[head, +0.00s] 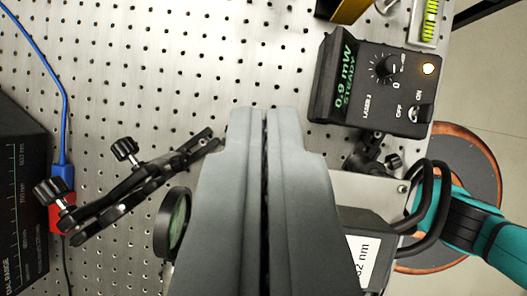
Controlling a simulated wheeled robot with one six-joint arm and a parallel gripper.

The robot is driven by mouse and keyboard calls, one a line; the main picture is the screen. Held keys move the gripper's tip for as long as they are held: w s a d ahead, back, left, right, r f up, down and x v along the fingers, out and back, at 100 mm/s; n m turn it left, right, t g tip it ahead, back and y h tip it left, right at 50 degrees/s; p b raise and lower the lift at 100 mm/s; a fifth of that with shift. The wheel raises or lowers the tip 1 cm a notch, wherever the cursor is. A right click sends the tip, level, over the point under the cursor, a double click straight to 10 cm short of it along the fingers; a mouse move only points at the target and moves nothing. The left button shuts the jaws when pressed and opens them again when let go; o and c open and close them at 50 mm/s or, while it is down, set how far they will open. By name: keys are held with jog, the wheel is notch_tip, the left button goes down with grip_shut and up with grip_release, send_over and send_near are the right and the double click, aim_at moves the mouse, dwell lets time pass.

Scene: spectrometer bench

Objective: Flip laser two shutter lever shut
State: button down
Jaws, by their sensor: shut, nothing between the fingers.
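My gripper (266,122) points up the picture from the bottom centre. Its two grey fingers are shut together with nothing between them. A dark housing (345,213) with a white label ending in "2 nm" sits just right of the fingers, partly hidden by them. It may be the laser's body. I cannot make out a shutter lever; the fingers cover part of that area. A black control box (350,85) marked "LASER" stands at the upper right. It has a green display, a knob (386,68), an OFF/ON switch (414,114) and a lit lamp (428,69).
A perforated metal bench (200,70) fills most of the view, clear at upper centre. A black clamp mount (140,180) and a round lens (174,222) stand left of my fingers. A dark instrument (20,210) and blue cable (52,75) lie far left.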

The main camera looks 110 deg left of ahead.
jog(key=v, duration=0.9)
jog(key=shift+s+a+f, duration=0.1)
jog(key=shift+f, duration=0.05)
